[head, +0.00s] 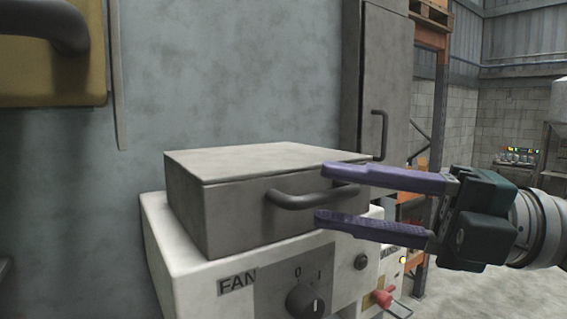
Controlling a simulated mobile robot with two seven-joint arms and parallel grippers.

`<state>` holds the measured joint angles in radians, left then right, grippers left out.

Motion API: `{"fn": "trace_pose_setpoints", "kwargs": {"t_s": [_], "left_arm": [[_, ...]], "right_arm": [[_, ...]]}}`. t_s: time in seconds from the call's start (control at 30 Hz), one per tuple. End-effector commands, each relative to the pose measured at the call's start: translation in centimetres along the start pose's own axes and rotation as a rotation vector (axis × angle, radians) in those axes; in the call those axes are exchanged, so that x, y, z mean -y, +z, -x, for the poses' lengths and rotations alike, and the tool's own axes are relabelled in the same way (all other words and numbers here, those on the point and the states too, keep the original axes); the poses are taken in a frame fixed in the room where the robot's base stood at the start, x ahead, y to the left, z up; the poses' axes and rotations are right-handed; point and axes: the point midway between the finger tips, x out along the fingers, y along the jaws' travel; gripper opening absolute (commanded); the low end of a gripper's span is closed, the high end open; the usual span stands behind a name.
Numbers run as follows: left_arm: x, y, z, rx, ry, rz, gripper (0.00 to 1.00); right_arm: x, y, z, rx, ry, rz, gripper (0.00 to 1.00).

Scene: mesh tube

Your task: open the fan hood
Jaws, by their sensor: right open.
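The fan hood (232,205) is a grey metal box lid, lying shut on top of a white machine body (190,268) marked FAN. A dark bar handle (300,199) sticks out from its front face. My right gripper (328,195) comes in from the right with its two purple fingers open, one above the other. The fingertips are near the right end of the handle, one above its height and one below. I cannot tell whether either finger touches it. My left gripper is out of view.
A tall grey cabinet (375,90) with a handle stands behind. A yellow panel (50,60) with a dark handle is at upper left. Open floor lies at the right.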

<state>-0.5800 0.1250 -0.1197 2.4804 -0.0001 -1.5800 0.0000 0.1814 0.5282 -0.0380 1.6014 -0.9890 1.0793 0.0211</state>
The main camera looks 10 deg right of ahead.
Motion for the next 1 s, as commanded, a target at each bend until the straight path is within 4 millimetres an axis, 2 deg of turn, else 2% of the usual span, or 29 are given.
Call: {"fn": "trace_pose_setpoints", "kwargs": {"t_s": [0.3,0.7,1.0], "left_arm": [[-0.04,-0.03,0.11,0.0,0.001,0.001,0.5],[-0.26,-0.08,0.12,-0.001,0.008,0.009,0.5],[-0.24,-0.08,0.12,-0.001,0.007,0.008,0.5]], "right_arm": [[0.09,-0.03,-0.3,0.0,0.0,0.0,0.44],[0.07,-0.02,-0.27,0.0,0.0,0.0,0.0],[0.07,-0.02,-0.26,0.0,0.0,0.0,0.0]]}}
